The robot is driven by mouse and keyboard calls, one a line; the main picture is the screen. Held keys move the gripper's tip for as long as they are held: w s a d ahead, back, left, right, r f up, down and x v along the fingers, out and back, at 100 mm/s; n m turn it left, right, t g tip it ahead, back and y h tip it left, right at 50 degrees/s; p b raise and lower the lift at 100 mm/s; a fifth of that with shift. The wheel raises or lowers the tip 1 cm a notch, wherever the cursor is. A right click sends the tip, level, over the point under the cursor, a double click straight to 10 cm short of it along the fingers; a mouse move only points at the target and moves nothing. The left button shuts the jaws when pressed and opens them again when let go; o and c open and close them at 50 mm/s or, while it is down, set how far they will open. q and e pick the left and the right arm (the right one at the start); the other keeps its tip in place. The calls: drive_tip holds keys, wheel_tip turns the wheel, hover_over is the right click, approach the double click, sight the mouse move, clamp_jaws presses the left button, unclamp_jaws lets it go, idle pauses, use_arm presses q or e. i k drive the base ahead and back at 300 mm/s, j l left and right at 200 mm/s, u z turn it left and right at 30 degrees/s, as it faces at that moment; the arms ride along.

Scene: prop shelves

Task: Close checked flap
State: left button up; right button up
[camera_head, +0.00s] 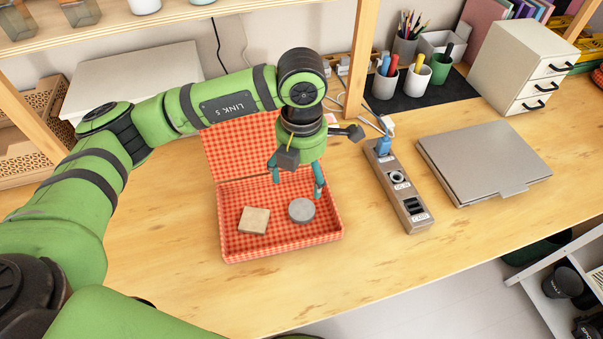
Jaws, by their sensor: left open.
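The checked flap (226,150) is the red-and-white lid of a shallow checked box (286,253) on the wooden table. The flap stands raised at the back of the box, so the box is open. A square tan block (254,220) and a round grey disc (302,210) lie inside. My left gripper (297,186) is open and points down over the back part of the box, in front of the flap. My left wrist and arm hide the flap's upper right part. I cannot tell whether a finger touches the flap. My right gripper is out of view.
A power strip (399,190) with plugged cables lies right of the box. A closed grey laptop (480,160) lies further right. Pen cups (383,82) and a white drawer unit (520,65) stand behind. A shelf post (361,60) rises behind my wrist.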

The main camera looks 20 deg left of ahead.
sight(240, 147)
drive_tip(key=u, duration=0.95)
